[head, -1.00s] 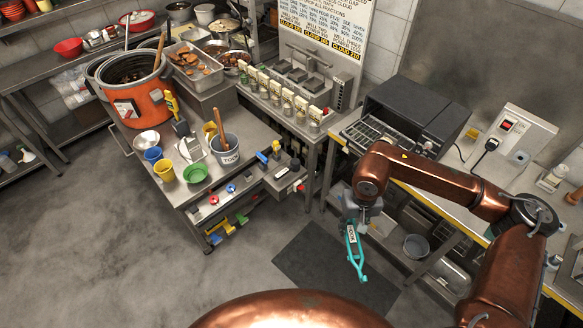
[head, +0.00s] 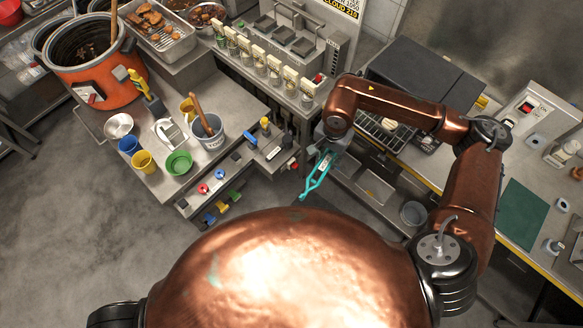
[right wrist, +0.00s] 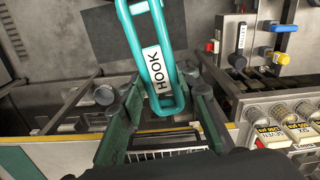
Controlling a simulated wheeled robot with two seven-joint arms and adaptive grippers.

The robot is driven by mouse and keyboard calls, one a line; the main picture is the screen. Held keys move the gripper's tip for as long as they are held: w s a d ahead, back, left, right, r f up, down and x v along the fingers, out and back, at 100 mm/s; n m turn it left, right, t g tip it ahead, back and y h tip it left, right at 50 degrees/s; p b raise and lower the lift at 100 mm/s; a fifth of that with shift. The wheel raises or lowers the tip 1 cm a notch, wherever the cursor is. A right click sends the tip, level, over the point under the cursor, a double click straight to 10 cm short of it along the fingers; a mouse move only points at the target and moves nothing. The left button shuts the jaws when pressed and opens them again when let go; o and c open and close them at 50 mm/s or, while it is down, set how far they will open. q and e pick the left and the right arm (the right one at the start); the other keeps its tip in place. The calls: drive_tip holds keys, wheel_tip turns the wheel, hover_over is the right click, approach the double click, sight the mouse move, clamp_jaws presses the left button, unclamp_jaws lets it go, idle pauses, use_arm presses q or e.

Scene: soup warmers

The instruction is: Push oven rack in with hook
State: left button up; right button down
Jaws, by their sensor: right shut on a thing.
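The teal hook (head: 314,180), with a white HOOK label, is held by my right gripper (head: 327,153). In the right wrist view my right gripper's green fingers (right wrist: 160,84) are shut on the hook (right wrist: 146,42). The hook hangs over the floor gap in front of the benches, apart from the oven. The dark oven (head: 420,80) stands on the right bench. Its wire rack (head: 372,128) sticks out at the front with pale food on it, partly hidden by my right arm. A wire grid (right wrist: 165,154) shows low in the wrist view. My left gripper is out of view.
A tool cart (head: 160,195) holds bowls, cups and a grey bucket (head: 207,134). An orange soup warmer (head: 98,82) stands at upper left. A dispenser row (head: 262,65) lies left of the oven. A green mat (head: 522,215) lies at right. Floor at left is clear.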

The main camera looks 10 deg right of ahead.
drive_tip(key=m, duration=0.1)
drive_tip(key=a+m+p, duration=0.1)
drive_tip(key=m, duration=0.1)
drive_tip(key=m+p, duration=0.1)
drive_tip(key=m, duration=0.1)
drive_tip(key=shift+s+a+r, duration=0.2)
drive_tip(key=shift+s+a, duration=0.1)
drive_tip(key=m, duration=0.1)
drive_tip(key=w+m+p, duration=0.1)
drive_tip(key=shift+a+f+m, duration=0.35)
drive_tip(key=shift+a+m, duration=0.05)
use_arm(q)
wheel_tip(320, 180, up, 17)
drive_tip(key=p, duration=1.2)
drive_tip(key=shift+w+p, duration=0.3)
drive_tip(key=shift+p, duration=0.1)
use_arm(e)
drive_tip(key=s+a+f+m, duration=0.1)
drive_tip(key=a+m, duration=0.3)
drive_tip(key=m, duration=1)
drive_tip(key=s+a+f+m, duration=0.2)
drive_tip(key=a+m, duration=0.3)
drive_tip(key=m, duration=0.9)
drive_tip(key=shift+s+a, duration=0.2)
drive_tip(key=shift+a, duration=0.05)
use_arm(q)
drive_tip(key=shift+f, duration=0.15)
use_arm(e)
drive_tip(key=shift+d, duration=0.1)
